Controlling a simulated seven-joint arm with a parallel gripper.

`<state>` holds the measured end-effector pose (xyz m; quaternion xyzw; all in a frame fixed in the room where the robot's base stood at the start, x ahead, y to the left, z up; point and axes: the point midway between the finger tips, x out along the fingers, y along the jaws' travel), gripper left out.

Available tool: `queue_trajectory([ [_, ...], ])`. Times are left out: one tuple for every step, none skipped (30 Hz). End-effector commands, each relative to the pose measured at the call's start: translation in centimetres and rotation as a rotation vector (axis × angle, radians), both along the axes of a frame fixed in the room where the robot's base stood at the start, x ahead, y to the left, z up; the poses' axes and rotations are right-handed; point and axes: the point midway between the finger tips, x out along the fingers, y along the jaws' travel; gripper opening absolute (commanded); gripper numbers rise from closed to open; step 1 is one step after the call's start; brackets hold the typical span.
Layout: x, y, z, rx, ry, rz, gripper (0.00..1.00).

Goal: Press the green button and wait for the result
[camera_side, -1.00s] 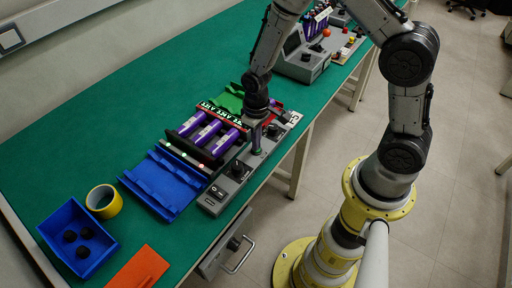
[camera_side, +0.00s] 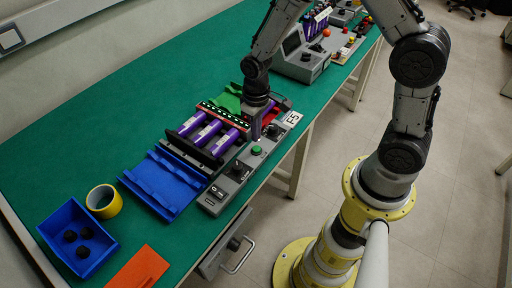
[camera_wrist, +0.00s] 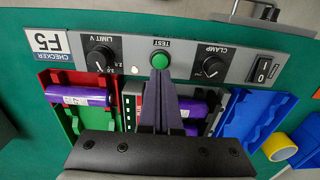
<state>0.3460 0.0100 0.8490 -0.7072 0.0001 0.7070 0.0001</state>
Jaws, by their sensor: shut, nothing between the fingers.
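The green button (camera_side: 257,150) sits on the grey checker panel, under the TEST label in the wrist view (camera_wrist: 160,61). My gripper (camera_side: 257,135) is shut and empty. In the wrist view its fingertips (camera_wrist: 161,86) point at the panel just below the button, whose face is uncovered. In the side view the fingers stand behind the button, apart from it. Several purple cells (camera_side: 208,132) lie in the checker's bed, partly hidden by my gripper in the wrist view. The display strip (camera_side: 222,115) shows a row of small pale marks, too small to read.
The panel also carries a LIMIT V knob (camera_wrist: 101,59), a CLAMP knob (camera_wrist: 212,67) and a black switch (camera_wrist: 262,70). A blue tray (camera_side: 160,184) adjoins the checker; red and green bins lie at its other end, with a purple cell (camera_wrist: 78,96) there. Yellow tape (camera_side: 104,201) stands nearby.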

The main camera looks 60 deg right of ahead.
Motion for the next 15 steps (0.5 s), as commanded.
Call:
queue_trajectory([
  [0.0, 0.0, 0.4, 0.000, -0.002, 0.000, 0.00],
  [0.0, 0.0, 0.6, 0.000, -0.002, 0.000, 0.00],
  [0.0, 0.0, 0.9, 0.000, -0.001, 0.000, 0.00],
  [0.0, 0.0, 1.1, 0.000, -0.002, 0.000, 0.00],
  [0.0, 0.0, 1.4, 0.000, -0.002, 0.000, 0.00],
  [0.0, 0.0, 1.6, 0.000, -0.002, 0.000, 0.00],
  [0.0, 0.0, 1.9, 0.000, -0.001, 0.000, 0.00],
  [0.0, 0.0, 2.1, 0.000, -0.001, 0.000, 0.00],
  [0.0, 0.0, 2.4, 0.000, -0.003, 0.000, 0.00],
  [0.1, 0.0, 2.6, 0.000, -0.003, 0.000, 0.00],
  [0.0, 0.0, 2.8, 0.000, -0.003, 0.000, 0.00],
  [0.0, 0.0, 3.1, 0.000, -0.002, 0.000, 0.00],
  [0.0, 0.0, 3.2, 0.000, -0.002, 0.000, 0.00],
  [0.0, 0.0, 3.4, 0.000, -0.002, 0.000, 0.00],
  [0.0, 0.0, 3.5, 0.000, -0.001, 0.000, 0.00],
])
